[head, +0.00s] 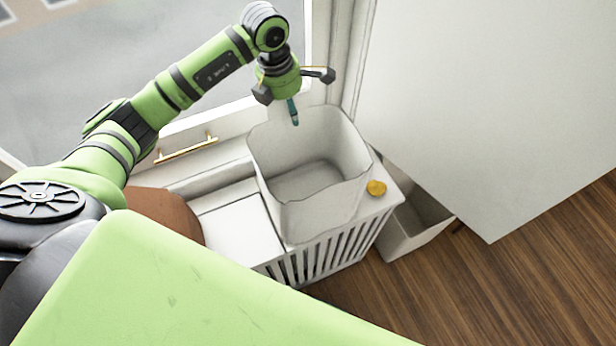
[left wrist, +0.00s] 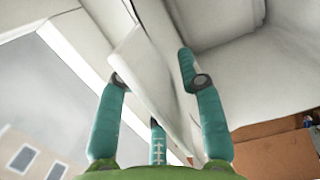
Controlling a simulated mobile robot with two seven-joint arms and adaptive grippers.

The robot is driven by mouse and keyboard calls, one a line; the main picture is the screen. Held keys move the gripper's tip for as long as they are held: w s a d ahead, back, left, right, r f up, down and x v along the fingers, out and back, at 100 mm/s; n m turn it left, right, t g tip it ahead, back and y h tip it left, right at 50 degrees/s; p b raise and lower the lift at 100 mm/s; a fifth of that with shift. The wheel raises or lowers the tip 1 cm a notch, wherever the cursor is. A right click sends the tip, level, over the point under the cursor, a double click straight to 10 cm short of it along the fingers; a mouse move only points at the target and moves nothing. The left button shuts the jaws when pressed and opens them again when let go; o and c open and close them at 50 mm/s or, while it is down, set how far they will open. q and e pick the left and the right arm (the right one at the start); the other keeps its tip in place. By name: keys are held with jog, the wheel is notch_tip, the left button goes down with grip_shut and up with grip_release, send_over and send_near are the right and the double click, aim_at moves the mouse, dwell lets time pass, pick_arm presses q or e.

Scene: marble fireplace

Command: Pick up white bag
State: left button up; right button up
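The white bag (head: 318,214) stands upright and open-topped on a white slatted stand (head: 345,245) in the head view. My left gripper (head: 292,108) is above the bag's far rim, with one teal finger showing in front of the bag's far wall. In the left wrist view, the teal fingers of my left gripper (left wrist: 152,75) are spread apart. A pale wall edge, seemingly the bag's rim (left wrist: 146,58), lies between them. I see no finger clearly pressing on it. The other fingers are mostly hidden in the head view. My right gripper is out of view.
A small yellow object (head: 376,188) lies on the stand beside the bag. A white box (head: 238,236) and a brown rounded object (head: 165,212) are to the left. A window with a brass handle (head: 186,148) is behind. A large white panel (head: 480,90) stands at right, beside an open white bin (head: 412,225).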

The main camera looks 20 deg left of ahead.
pick_arm(q)
jog(key=shift+w+d+f, duration=0.1)
jog(key=shift+w+f, duration=0.15)
jog(key=shift+f, duration=0.8)
jog(key=shift+s+r, duration=0.1)
grip_shut()
jog(key=shift+r, duration=0.1)
